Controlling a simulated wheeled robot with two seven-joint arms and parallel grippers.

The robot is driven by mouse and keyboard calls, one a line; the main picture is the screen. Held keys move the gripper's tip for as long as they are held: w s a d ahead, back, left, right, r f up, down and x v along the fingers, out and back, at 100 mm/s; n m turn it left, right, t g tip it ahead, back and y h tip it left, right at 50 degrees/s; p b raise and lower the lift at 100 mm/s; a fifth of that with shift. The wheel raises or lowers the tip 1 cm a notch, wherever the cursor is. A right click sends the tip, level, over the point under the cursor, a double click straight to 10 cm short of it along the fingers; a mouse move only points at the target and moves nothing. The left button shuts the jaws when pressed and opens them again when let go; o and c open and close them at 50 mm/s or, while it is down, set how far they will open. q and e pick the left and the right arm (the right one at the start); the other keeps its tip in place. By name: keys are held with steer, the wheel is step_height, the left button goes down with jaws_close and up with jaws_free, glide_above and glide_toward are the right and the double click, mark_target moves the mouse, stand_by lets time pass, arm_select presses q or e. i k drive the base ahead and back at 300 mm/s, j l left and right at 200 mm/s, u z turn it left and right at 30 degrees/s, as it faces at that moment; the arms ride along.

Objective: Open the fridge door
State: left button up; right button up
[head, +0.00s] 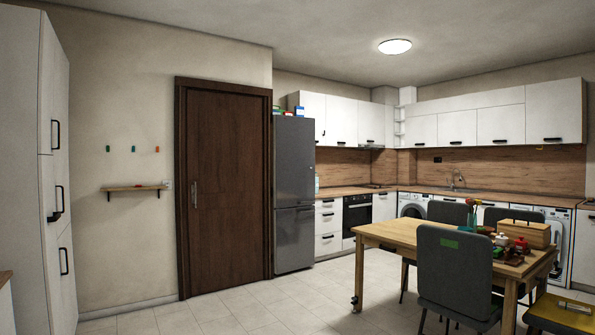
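The fridge (294,165) is a tall dark grey unit standing between the brown wooden door and the kitchen cabinets, across the room. It has an upper door (294,160) and a lower door (294,239), and both look shut. Its handles are too small to make out clearly. Neither of my grippers shows in the head view.
A wooden table (399,232) with several items on it stands at the right, with a dark grey chair (456,270) in front. A white cabinet (58,185) stands at the left. The tiled floor (270,310) in the middle, up to the fridge, is clear.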

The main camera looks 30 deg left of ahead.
mark_target(294, 136)
steer(key=i+j+u, duration=0.5)
steer(key=i+u, duration=0.6)
steer(key=i, duration=5.8)
steer(key=l, duration=0.1)
